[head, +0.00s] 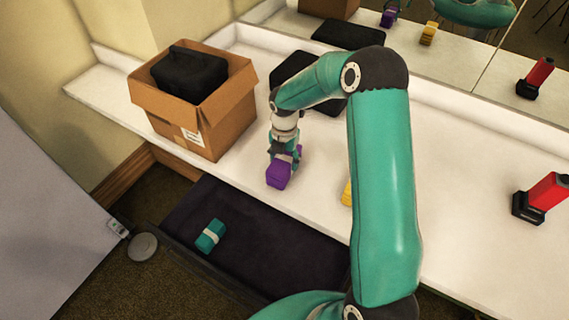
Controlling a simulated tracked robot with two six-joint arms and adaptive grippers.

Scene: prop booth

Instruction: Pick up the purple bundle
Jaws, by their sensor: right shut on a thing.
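The purple bundle (278,175) is at the front edge of the white counter (240,172), just right of the cardboard box. My right gripper (284,158) points down over it, with its fingers around the bundle's rear part, and is shut on it. I cannot tell whether the bundle is resting on the counter or slightly lifted. My left gripper is not in view.
An open cardboard box (205,122) holds a black case (190,72). A yellow bundle (347,192) is partly hidden by my arm. A red and black object (541,198) stands right. A teal bundle (210,235) lies below on a dark surface. A mirror backs the counter.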

